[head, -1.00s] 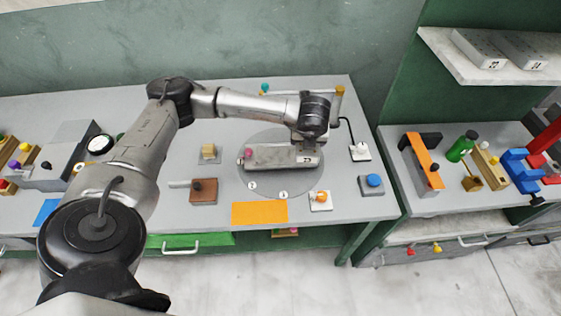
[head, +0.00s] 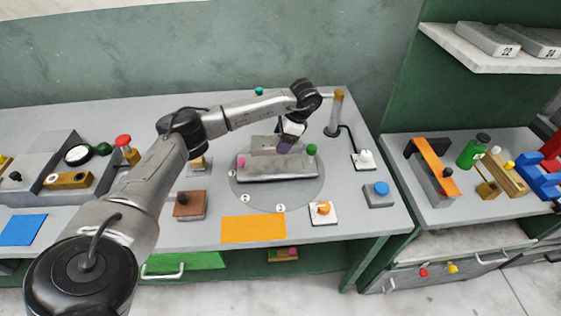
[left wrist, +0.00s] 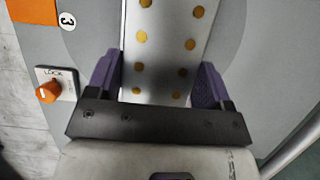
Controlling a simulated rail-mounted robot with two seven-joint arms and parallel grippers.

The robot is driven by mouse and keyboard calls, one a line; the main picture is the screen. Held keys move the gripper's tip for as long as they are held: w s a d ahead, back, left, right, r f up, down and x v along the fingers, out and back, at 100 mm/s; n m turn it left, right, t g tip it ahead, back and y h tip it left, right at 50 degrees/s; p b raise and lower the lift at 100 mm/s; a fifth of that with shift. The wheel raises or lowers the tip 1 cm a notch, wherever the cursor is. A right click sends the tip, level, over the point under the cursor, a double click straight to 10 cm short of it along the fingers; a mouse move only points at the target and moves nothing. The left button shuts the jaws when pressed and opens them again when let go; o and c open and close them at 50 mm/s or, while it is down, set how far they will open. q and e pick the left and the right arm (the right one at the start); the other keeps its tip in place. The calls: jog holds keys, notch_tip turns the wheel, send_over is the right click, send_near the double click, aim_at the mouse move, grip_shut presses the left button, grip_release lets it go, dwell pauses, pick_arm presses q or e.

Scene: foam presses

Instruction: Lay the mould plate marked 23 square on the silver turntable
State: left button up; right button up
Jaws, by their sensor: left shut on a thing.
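The silver turntable (head: 305,195) is a flat disc in the bench top. My left gripper (head: 287,145) reaches down from behind at the plate's rear edge. In the left wrist view the purple fingers of my left gripper (left wrist: 158,72) are shut on the mould plate (left wrist: 163,45), which shows gold dots in rows. Whether it rests flat is unclear. My right gripper is out of view.
An orange lock knob (head: 323,209), an orange mat (head: 254,229) and a blue button (head: 380,189) lie in front and right. A brown block (head: 190,205) stands left. A post (head: 336,112) rises behind right. Spare plates (head: 487,40) sit on the shelf.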

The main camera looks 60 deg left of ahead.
pick_arm(q)
notch_tip(320, 180, down, 3)
jog(key=shift+f+b, duration=0.5)
jog(key=shift+f, duration=1.9)
jog(key=o, duration=1.4)
jog(key=p+v, duration=0.3)
jog(key=v, duration=0.8)
jog(key=shift+r, duration=0.1)
jog(key=shift+w+r+p, duration=0.15)
jog(key=shift+r+p, duration=0.15)
jog(key=shift+r, duration=0.1)
